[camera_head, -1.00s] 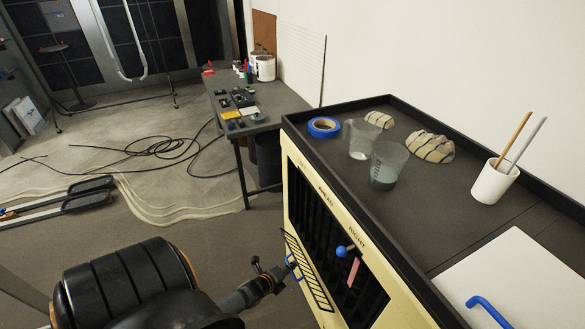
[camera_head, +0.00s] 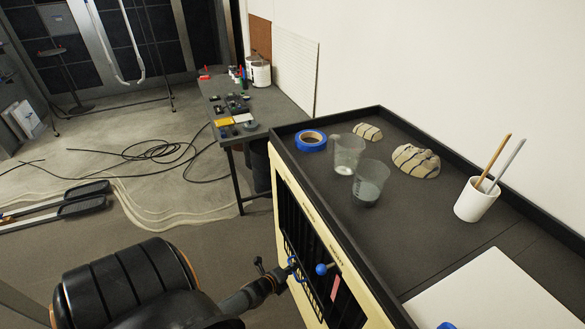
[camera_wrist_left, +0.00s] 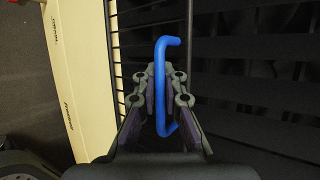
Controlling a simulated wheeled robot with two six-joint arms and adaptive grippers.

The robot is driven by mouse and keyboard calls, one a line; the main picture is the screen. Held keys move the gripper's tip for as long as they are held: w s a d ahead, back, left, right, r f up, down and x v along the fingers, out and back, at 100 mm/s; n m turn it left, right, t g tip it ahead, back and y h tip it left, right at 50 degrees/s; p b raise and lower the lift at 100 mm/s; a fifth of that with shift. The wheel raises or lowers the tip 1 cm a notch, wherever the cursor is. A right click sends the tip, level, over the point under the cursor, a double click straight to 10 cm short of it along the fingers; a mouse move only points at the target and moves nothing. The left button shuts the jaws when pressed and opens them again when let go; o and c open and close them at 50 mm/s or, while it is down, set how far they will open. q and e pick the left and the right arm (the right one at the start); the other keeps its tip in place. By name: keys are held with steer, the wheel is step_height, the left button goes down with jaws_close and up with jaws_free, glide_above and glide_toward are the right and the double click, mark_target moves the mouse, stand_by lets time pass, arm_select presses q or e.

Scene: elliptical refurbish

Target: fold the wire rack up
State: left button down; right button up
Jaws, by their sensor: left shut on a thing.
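The wire rack is black and lies close against the dark barred front of the cream cabinet (camera_head: 365,300) in the head view. Its dark rail (camera_wrist_left: 113,40) and thin bars show in the left wrist view. Its blue handle (camera_wrist_left: 161,90) stands between the fingers of my left gripper (camera_wrist_left: 160,76), which is shut on it. In the head view my left gripper (camera_head: 290,268) is at the cabinet front, left of a blue knob (camera_head: 322,269) with a pink tag (camera_head: 334,288). The exact gap between rack and cabinet cannot be told.
The cabinet's dark top holds blue tape (camera_head: 311,141), two clear beakers, two striped stones and a white cup (camera_head: 477,200) with sticks. A white panel (camera_head: 490,292) lies at front right. A cluttered workbench (camera_head: 225,88) stands behind; cables lie on the floor.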

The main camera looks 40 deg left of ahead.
arm_select(q)
steer(key=shift+w+r, duration=0.3)
steer(key=c, duration=1.7)
jaws_free()
steer(key=shift+s, duration=0.25)
steer(key=v, duration=1.2)
steer(key=shift+f, duration=0.1)
